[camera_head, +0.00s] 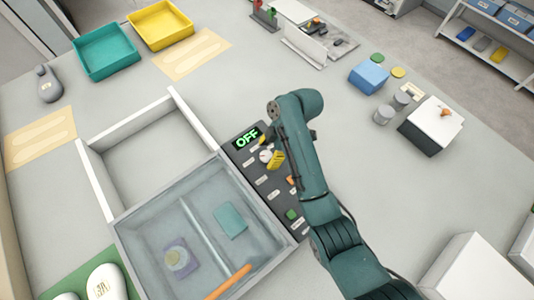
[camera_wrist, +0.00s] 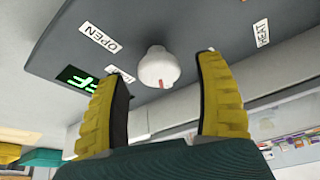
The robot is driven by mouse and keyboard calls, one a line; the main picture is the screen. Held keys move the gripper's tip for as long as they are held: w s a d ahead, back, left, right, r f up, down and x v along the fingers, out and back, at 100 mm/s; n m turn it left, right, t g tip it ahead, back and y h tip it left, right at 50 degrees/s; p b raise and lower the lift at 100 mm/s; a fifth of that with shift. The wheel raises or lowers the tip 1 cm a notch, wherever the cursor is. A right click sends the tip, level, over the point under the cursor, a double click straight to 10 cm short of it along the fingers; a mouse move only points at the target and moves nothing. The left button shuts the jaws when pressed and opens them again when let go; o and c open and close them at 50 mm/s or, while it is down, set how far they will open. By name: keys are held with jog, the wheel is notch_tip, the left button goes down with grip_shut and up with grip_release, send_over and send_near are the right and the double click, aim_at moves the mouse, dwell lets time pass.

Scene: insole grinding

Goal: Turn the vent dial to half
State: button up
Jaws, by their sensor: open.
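The vent dial (camera_wrist: 158,66) is a round white knob with a red mark, set on a dark grey control panel (camera_wrist: 210,22) in the wrist view. Its red mark is on the side facing my gripper. A label reading OPEN (camera_wrist: 99,38) is beside it; another label, starting with H, is partly hidden by my left finger. My gripper (camera_wrist: 160,72) is open, its yellow fingers on either side of the dial with gaps showing. In the head view, the white dial (camera_head: 265,156) shows next to my gripper (camera_head: 276,160) on the panel.
A green display (camera_head: 246,139) reads OFF on the panel, which has other small controls, including a green button (camera_head: 292,214). A clear-lidded box (camera_head: 135,240) adjoins the panel. Teal (camera_head: 106,51) and yellow (camera_head: 160,25) trays stand at the back left.

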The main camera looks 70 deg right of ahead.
jog(key=shift+w+a+f, duration=0.1)
jog(key=shift+w+f, duration=0.1)
jog(key=shift+f, duration=0.4)
jog(key=shift+c, duration=0.2)
jog(key=c, duration=1.2)
